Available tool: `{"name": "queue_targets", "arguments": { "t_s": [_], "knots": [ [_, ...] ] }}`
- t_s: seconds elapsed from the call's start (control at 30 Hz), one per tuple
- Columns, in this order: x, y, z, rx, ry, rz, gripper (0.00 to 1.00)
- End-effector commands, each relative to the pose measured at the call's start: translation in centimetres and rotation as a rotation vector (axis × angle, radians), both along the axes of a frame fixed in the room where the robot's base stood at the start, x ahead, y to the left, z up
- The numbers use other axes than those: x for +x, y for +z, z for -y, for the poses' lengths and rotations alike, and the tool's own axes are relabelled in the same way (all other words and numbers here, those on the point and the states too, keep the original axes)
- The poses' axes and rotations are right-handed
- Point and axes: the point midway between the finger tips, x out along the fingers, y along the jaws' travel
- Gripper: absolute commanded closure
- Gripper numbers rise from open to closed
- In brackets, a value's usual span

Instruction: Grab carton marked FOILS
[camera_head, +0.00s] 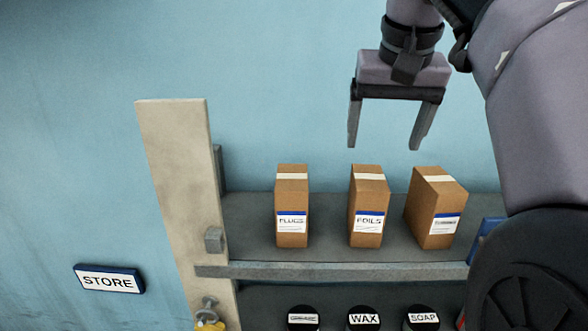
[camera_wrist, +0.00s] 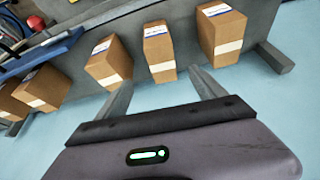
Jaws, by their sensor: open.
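The carton marked FOILS (camera_head: 368,207) is a tall brown box with a pale tape strip and a blue-and-white label. It stands upright in the middle of three cartons on the shelf. My gripper (camera_head: 384,147) is open and empty, above the cartons and slightly right of the FOILS carton in the head view. In the wrist view the middle carton (camera_wrist: 159,50), which by its place is FOILS, lies beyond the gap between my open fingers (camera_wrist: 162,86). Its label is too small to read there.
The PLUGS carton (camera_head: 291,207) stands left of FOILS, with a gap. Another carton (camera_head: 436,209) stands close on the right, its label unreadable. An upright post (camera_head: 178,180) bounds the shelf (camera_head: 330,270) on the left. Lidded containers marked WAX (camera_head: 363,319) and SOAP (camera_head: 423,318) sit below.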

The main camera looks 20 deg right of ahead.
Motion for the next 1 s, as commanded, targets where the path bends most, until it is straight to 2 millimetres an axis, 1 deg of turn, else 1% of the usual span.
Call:
{"name": "queue_targets", "arguments": {
  "t_s": [0.03, 0.1, 0.2, 0.3, 0.47, 0.6, 0.7, 0.8, 0.93, 0.97, 1.0],
  "knots": [
    [0.5, -2.3, 0.2, 0.001, 0.001, -0.005, 0.20],
    [1.2, -4.4, 0.5, 0.002, 0.000, -0.005, 0.20],
    [2.3, -7.0, 0.9, 0.001, -0.001, -0.004, 0.20],
    [3.1, -8.8, 1.2, 0.001, -0.002, -0.004, 0.20],
    [3.9, -10.3, 1.4, 0.001, -0.002, -0.004, 0.20],
    [5.5, -12.7, 1.5, 0.001, 0.000, -0.004, 0.20],
    [6.0, -14.0, 1.7, 0.001, -0.002, -0.002, 0.20],
    [6.1, -14.3, 1.8, 0.001, -0.002, -0.001, 0.20],
    [6.1, -14.2, 1.8, 0.001, -0.002, -0.001, 0.20],
    [6.1, -14.2, 1.8, 0.001, -0.002, -0.001, 0.24],
    [6.1, -14.2, 1.8, 0.001, -0.002, -0.001, 0.32]
  ]
}}
